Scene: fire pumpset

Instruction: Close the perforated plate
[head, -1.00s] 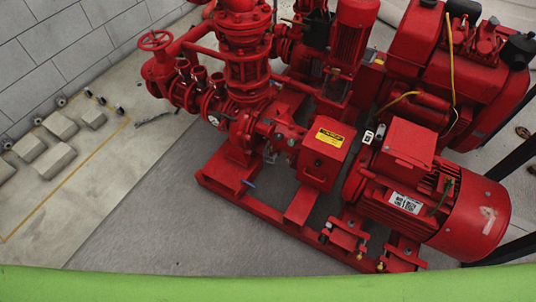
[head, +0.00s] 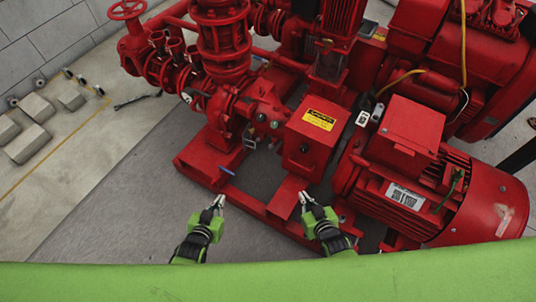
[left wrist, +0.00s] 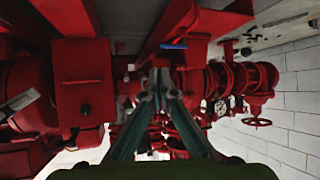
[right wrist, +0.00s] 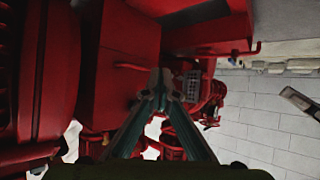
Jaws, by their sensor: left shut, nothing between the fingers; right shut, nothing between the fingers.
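A small grey plate with a grid of holes (right wrist: 188,86) shows in the right wrist view, just right of and beyond my right gripper's fingertips; I take it for the perforated plate, and how far it is open I cannot tell. I cannot make it out in the head view. A red box with a yellow label (head: 308,132) stands mid-pumpset in the head view. My left gripper (head: 216,203) is shut and empty in front of the red base frame. My right gripper (head: 306,199) is shut and empty, nearer the box and motor. Neither visibly holds anything.
The red base frame (head: 190,166) with a blue lever (head: 227,171) lies ahead of my grippers. A large red motor (head: 450,205) stands right of my right gripper. The grey floor at left is open, with several pale blocks (head: 36,108) by the wall.

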